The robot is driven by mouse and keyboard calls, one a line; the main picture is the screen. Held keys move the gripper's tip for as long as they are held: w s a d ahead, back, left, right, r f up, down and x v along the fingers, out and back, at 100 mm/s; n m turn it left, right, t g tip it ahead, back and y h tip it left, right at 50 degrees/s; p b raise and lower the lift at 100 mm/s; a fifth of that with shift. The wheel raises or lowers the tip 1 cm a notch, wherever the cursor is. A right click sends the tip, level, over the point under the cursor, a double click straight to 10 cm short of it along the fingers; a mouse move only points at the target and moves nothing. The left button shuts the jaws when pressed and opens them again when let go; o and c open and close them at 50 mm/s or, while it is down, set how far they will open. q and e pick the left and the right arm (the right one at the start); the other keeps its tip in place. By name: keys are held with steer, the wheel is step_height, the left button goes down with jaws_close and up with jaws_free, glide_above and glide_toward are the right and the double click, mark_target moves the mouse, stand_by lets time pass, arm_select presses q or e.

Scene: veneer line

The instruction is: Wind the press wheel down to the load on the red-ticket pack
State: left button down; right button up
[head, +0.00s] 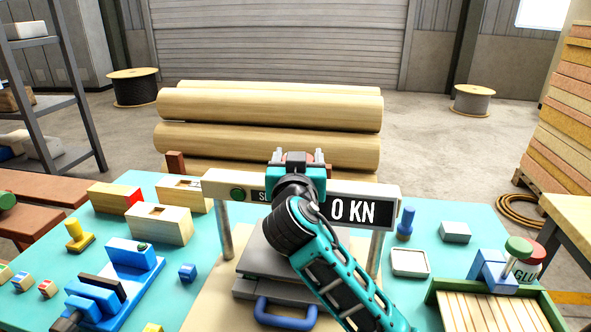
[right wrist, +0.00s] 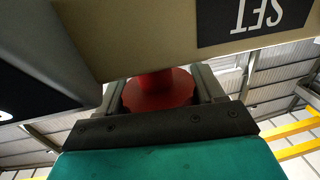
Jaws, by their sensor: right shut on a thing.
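The press stands mid-table, with a pale crossbeam (head: 221,187) on two posts and a grey platen (head: 262,262) below. Its black display (head: 352,211) reads 0 KN. The red press wheel (right wrist: 158,92) sits by the beam in the right wrist view, between my right gripper's fingers (right wrist: 165,88). In the head view my right gripper (head: 298,157) is above the beam, shut on the wheel, and my arm hides part of the press. A label reading SET (right wrist: 257,14) shows upside down. No red-ticket pack can be made out in the press. My left gripper is not in view.
Wooden blocks, one with a red end (head: 134,198), stand at the left behind a blue fixture (head: 128,268). A blue handle (head: 286,313) fronts the press. A slatted green tray (head: 432,297) and a glue pot (head: 527,268) are at right. Logs (head: 270,105) lie behind.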

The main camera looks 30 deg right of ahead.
steer(key=m+g+h+b, duration=0.2)
steer(key=h+b, duration=0.1)
steer(key=shift+s+d+f+m+g+h, duration=0.1)
steer(key=shift+f+m+g+h, duration=0.2)
steer(key=shift+m, duration=0.1)
steer(key=shift+m+g+h+b, duration=0.3)
steer(key=shift+g+b, duration=0.1)
steer(key=shift+d+m+g+h+b, duration=0.1)
steer(key=shift+m+g+h+b, duration=0.3)
steer(key=shift+s+d+r+m+g+h+b, duration=0.1)
steer(key=shift+m+g+h+b, duration=0.3)
steer(key=shift+g, duration=0.15)
steer(key=shift+s+r+m+g+h+b, duration=0.1)
steer(key=shift+m+g+h+b, duration=0.25)
steer(key=shift+g, duration=0.2)
arm_select(q)
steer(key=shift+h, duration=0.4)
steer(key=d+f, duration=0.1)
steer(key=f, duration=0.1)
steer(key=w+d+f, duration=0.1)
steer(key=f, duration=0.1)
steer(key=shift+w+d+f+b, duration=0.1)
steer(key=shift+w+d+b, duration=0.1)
steer(key=shift+b, duration=0.15)
arm_select(e)
steer(key=shift+r+m+g+h, duration=0.1)
steer(key=shift+m+g+h, duration=0.15)
steer(key=shift+m+g, duration=0.25)
steer(key=shift+s+d, duration=0.1)
